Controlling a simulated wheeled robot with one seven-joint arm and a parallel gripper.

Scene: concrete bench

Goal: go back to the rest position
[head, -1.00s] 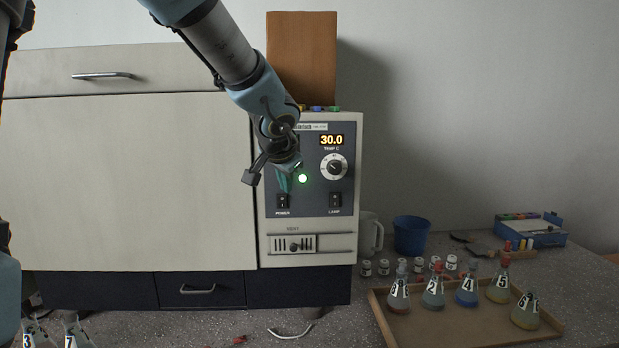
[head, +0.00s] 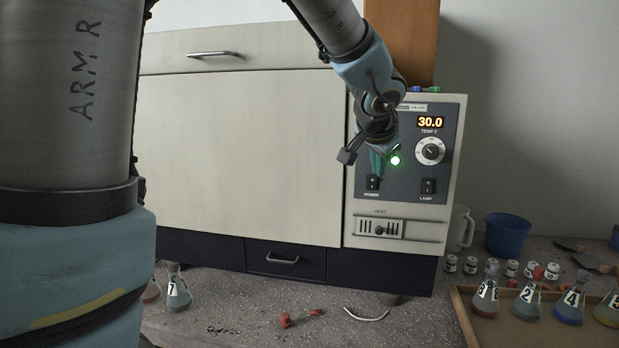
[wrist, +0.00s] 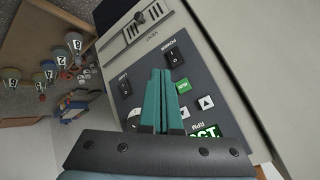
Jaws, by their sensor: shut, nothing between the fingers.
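My gripper (head: 378,166) is shut and empty in front of the control panel (head: 408,152) of the cabinet, just above the POWER switch (head: 373,183) in the head view. In the wrist view its teal fingers (wrist: 161,76) lie together, pointing at the panel beside the POWER switch (wrist: 174,55). I cannot tell whether the fingertips touch the panel. The display (head: 430,122) reads 30.0 and a green light (head: 395,160) glows right of the gripper. The LAMP switch (head: 428,186) and the vent slider (head: 380,229) are uncovered.
A wooden tray (head: 470,325) with numbered flasks stands at right, near small jars and a blue bucket (head: 507,234). Flask 7 (head: 178,288), a red item (head: 286,321) and a white curved piece (head: 366,315) are on the bench below the cabinet.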

